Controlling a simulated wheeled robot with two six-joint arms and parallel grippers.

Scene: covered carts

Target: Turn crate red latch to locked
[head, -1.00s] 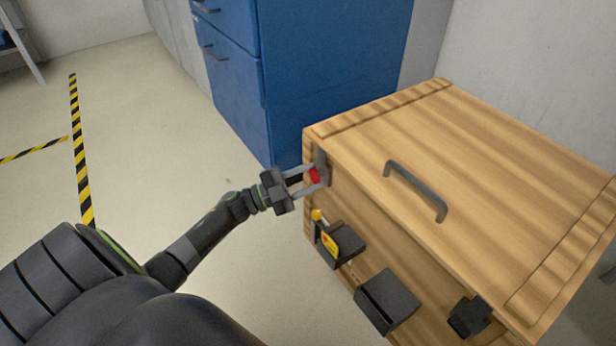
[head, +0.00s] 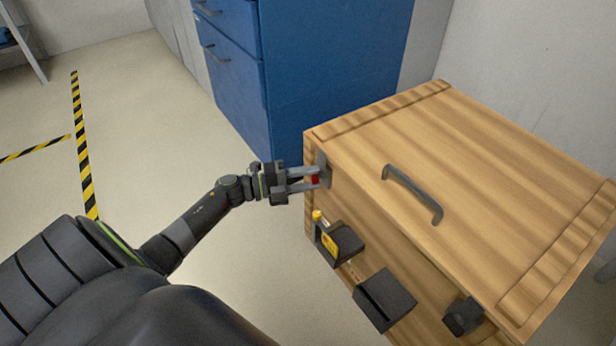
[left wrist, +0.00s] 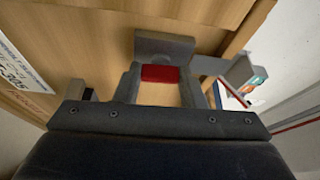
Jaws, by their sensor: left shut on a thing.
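The wooden crate (head: 440,140) stands at the right in the head view, with a grey handle (head: 414,192) on its lid. The red latch (head: 315,180) is on a grey plate near the front's upper left corner. In the left wrist view the red latch (left wrist: 160,73) sits between my fingers, in front of the grey plate (left wrist: 164,46). My left gripper (head: 312,179) is shut on the red latch, one finger on each side of it. The latch's far side is hidden. My right gripper is not in view.
A yellow-topped item (head: 318,217) with a yellow tag and dark blocks (head: 385,298) project from the crate's front below the latch. A blue cabinet (head: 310,80) stands behind the crate. The floor at left is clear, with striped tape (head: 81,145).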

